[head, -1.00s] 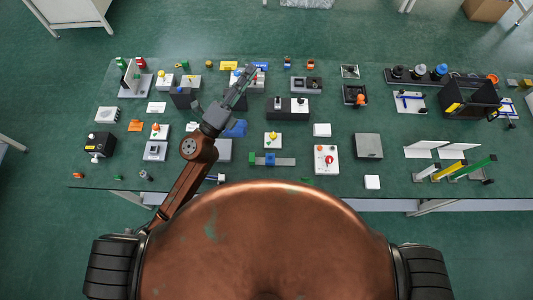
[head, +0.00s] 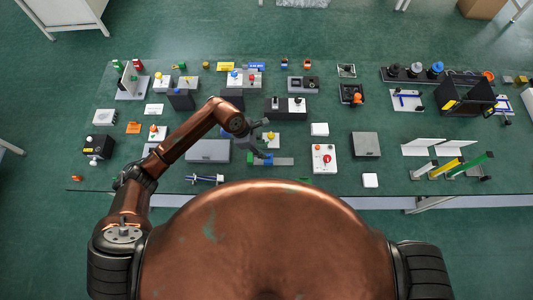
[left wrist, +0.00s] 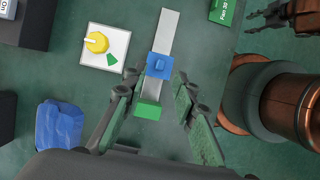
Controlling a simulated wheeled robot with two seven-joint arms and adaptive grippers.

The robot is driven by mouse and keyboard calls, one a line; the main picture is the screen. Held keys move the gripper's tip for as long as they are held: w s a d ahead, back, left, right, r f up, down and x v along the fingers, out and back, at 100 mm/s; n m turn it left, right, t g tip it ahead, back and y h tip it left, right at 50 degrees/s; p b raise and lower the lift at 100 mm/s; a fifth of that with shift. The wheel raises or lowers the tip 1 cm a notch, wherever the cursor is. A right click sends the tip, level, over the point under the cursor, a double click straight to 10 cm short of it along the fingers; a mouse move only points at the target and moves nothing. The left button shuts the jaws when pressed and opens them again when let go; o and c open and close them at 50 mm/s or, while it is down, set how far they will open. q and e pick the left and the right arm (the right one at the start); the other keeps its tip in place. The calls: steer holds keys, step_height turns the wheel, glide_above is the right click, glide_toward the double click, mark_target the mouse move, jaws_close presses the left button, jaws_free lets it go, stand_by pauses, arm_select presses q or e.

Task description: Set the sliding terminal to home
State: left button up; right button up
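The sliding terminal is a grey rail (left wrist: 169,28) with a blue slider block (left wrist: 160,66) and a green block (left wrist: 148,110) at its near end. The slider sits part-way along the rail, a short gap from the green block. In the head view the rail (head: 285,161) runs left to right, green block at left. My left gripper (head: 262,152) reaches over its green end. In the left wrist view the open left gripper (left wrist: 152,86) has one finger on each side of the rail, apart from the slider. A dark part (left wrist: 268,15) at upper right may be my right gripper.
A white box with a yellow knob (left wrist: 97,44) stands beside the rail. A crumpled blue object (left wrist: 61,124) lies at lower left. A white box with a red knob (head: 324,158) is right of the rail. Bare green table lies between them.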

arm_select(q)
steer(key=x, duration=0.5)
jaws_close()
stand_by(0.7)
